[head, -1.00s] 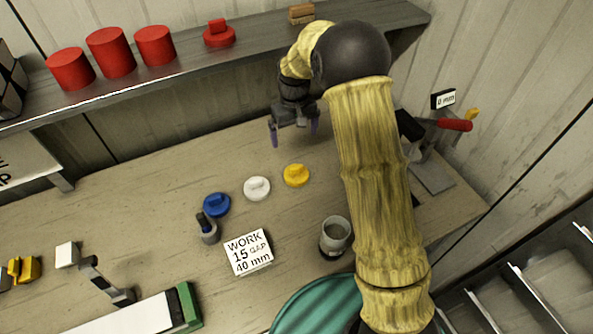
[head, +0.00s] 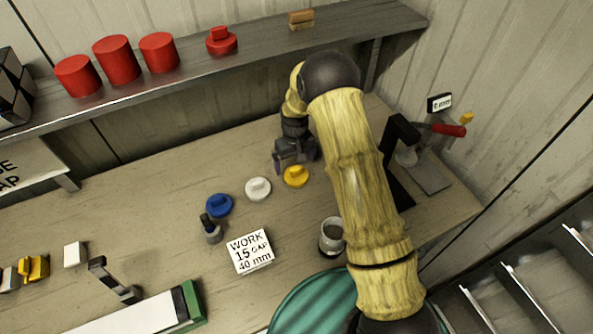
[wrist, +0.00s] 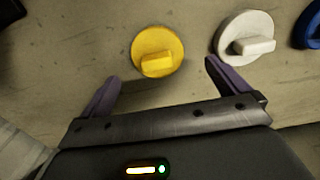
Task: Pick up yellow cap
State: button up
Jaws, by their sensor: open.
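The yellow cap (head: 295,176) lies on the workbench, a round disc with a raised grip bar. It is at the right end of a row with a white cap (head: 257,188) and a blue cap (head: 218,205). My gripper (head: 293,162) is just behind the yellow cap in the head view. In the wrist view the yellow cap (wrist: 157,52) sits beyond the fingertips, roughly between their lines. My gripper there (wrist: 162,72) is open and empty, with purple fingers apart. The white cap (wrist: 244,37) is just right of the right finger.
A grey cup (head: 332,237) and a "WORK 15 GAP 40 mm" sign (head: 250,251) stand nearer the front. A small dark-topped bottle (head: 211,229) is by the blue cap. A shelf (head: 200,75) with red cylinders overhangs the back. A lever device (head: 425,160) stands at right.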

aim_at(296, 170)
jog(key=shift+f, duration=0.45)
jog(key=shift+f, duration=0.1)
jog(key=shift+w+d+f+p, duration=0.15)
jog(key=shift+f+p, duration=0.65)
jog(key=shift+f, duration=0.45)
jog(key=shift+w+f+p, duration=0.15)
jog(key=shift+f+p, duration=0.6)
jog(key=shift+f, duration=0.5)
jog(key=c, duration=1)
